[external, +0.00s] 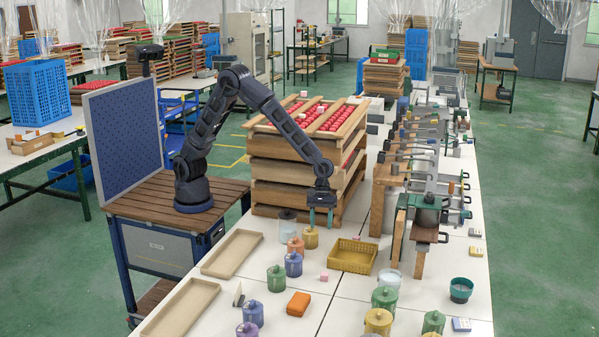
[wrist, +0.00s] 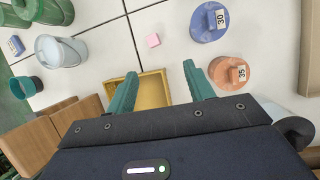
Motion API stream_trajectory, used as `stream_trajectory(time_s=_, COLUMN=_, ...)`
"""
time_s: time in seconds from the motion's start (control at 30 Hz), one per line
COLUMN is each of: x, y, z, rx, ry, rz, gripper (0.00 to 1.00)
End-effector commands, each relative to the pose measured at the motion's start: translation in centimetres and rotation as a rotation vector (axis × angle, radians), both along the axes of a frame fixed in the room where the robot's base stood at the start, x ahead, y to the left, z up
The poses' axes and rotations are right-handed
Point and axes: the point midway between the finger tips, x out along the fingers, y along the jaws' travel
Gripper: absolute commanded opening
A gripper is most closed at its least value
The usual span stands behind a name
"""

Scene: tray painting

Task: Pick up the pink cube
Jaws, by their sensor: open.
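The small pink cube (external: 324,276) lies on the white table in front of the yellow basket (external: 352,256) in the external view. In the wrist view the pink cube (wrist: 153,40) lies on the table, beyond my fingertips and apart from them. My gripper (external: 321,218) points down above the table, behind the basket and the cube. In the wrist view my gripper (wrist: 159,80) has its two green fingers spread with nothing held between them. The basket (wrist: 154,76) shows partly between and beneath the fingers.
A blue lidded pot (external: 293,264) and an orange pot (external: 295,246) stand left of the cube. An orange box (external: 299,304) lies nearer the front. A pale bucket (external: 389,281) is to the right. Stacked wooden crates (external: 285,175) rise behind my gripper. Bare table surrounds the cube.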

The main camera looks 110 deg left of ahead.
Motion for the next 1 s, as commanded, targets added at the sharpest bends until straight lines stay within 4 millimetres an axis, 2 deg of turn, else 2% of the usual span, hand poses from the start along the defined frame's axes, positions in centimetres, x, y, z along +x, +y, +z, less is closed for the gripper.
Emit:
stream_trajectory(time_s=0.03, x=0.7, y=-0.6, z=-1.9, rx=-0.002, ry=0.022, rz=0.031, gripper=0.53)
stream_trajectory(time_s=0.1, x=1.6, y=-1.4, z=-3.8, rx=-0.007, ry=0.046, rz=0.074, gripper=0.53)
stream_trajectory(time_s=0.2, x=2.4, y=-2.2, z=-6.0, rx=-0.012, ry=0.074, rz=0.125, gripper=0.53)
stream_trajectory(time_s=0.3, x=3.0, y=-2.7, z=-7.5, rx=-0.015, ry=0.092, rz=0.158, gripper=0.53)
stream_trajectory(time_s=0.57, x=3.4, y=-3.4, z=-9.3, rx=-0.017, ry=0.104, rz=0.182, gripper=0.53)
stream_trajectory(time_s=0.83, x=3.5, y=-4.8, z=-12.7, rx=-0.017, ry=0.103, rz=0.18, gripper=0.53)
stream_trajectory(time_s=1.0, x=3.6, y=-5.2, z=-13.7, rx=-0.017, ry=0.103, rz=0.18, gripper=0.53)
